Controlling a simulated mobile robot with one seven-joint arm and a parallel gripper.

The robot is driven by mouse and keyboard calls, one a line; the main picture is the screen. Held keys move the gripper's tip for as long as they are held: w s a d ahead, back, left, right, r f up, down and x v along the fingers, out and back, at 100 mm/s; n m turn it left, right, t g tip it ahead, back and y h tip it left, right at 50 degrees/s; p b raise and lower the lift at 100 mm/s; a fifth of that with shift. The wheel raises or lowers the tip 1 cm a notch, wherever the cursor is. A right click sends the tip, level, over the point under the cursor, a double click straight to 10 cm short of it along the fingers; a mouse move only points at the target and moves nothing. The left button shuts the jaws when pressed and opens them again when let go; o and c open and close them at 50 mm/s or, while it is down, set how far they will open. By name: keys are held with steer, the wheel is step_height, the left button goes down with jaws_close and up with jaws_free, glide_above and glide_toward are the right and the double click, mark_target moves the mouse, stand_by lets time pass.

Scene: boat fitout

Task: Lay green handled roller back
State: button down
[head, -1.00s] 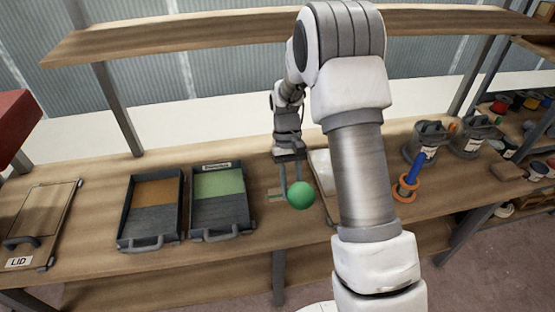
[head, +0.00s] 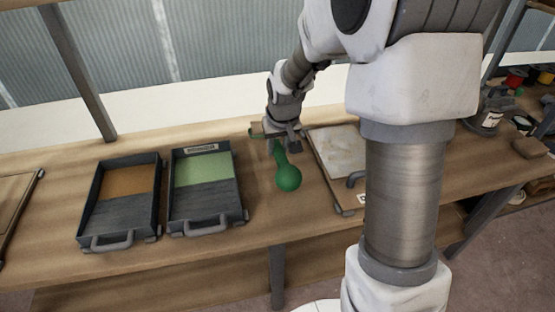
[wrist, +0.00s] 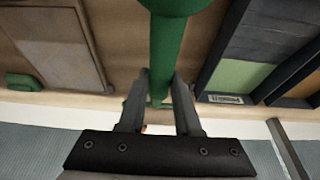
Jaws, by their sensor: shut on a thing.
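The green handled roller (head: 288,178) shows in the head view as a green handle with a rounded end toward me. My gripper (head: 283,143) is shut on it near the far end of the handle, just right of the green tray. In the wrist view my gripper (wrist: 158,88) has its two fingers on either side of the green handle (wrist: 166,45), which runs up out of the frame. Whether the roller touches the bench is unclear.
Left of the roller stand a tray with a green panel (head: 236,212) and a tray with an orange panel (head: 87,222). A pale framed board (head: 342,150) with a handle lies close on the right. Bare bench (head: 262,215) lies in front. A grey can (head: 490,122) stands far right.

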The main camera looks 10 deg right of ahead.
steer(key=shift+w+f, duration=0.1)
steer(key=shift+f, duration=0.05)
steer(key=shift+f+b, duration=0.2)
steer(key=shift+b, duration=0.1)
step_height(320, 180, down, 11)
steer(key=b, duration=0.8)
steer(key=shift+r, duration=0.1)
steer(key=c, duration=0.5)
jaws_free()
